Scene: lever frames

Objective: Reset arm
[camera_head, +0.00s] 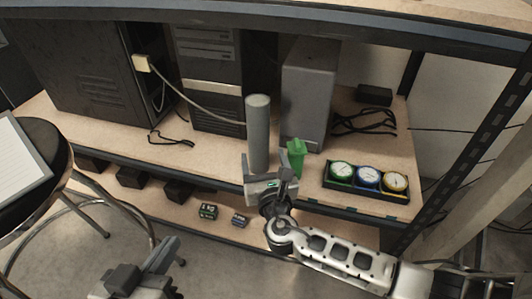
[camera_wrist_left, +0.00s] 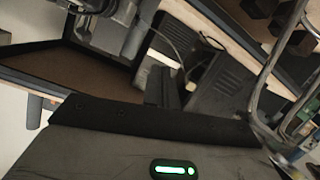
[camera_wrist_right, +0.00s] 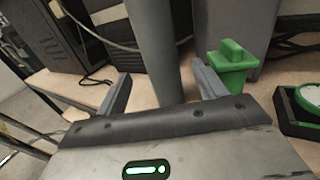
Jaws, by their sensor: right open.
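My right gripper (camera_wrist_right: 162,88) is open in the right wrist view. A grey upright cylinder (camera_wrist_right: 155,45) stands between its spread fingers or just beyond them; I cannot tell if they touch. In the head view my right gripper (camera_head: 268,178) is at the shelf's front edge, in front of the cylinder (camera_head: 258,125). A green block with a raised top (camera_head: 296,160) stands just right of it, close to the right finger in the right wrist view (camera_wrist_right: 232,68). My left gripper (camera_head: 168,250) is low at the front left, away from the shelf, its fingers together and empty.
The wooden shelf (camera_head: 225,150) holds computer cases (camera_head: 210,75), a grey box (camera_head: 308,95), cables and a black tray of three gauges (camera_head: 368,192). A stool (camera_head: 28,185) stands at left. Small dark boxes lie on the lower shelf (camera_head: 270,235). Frame posts stand at right.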

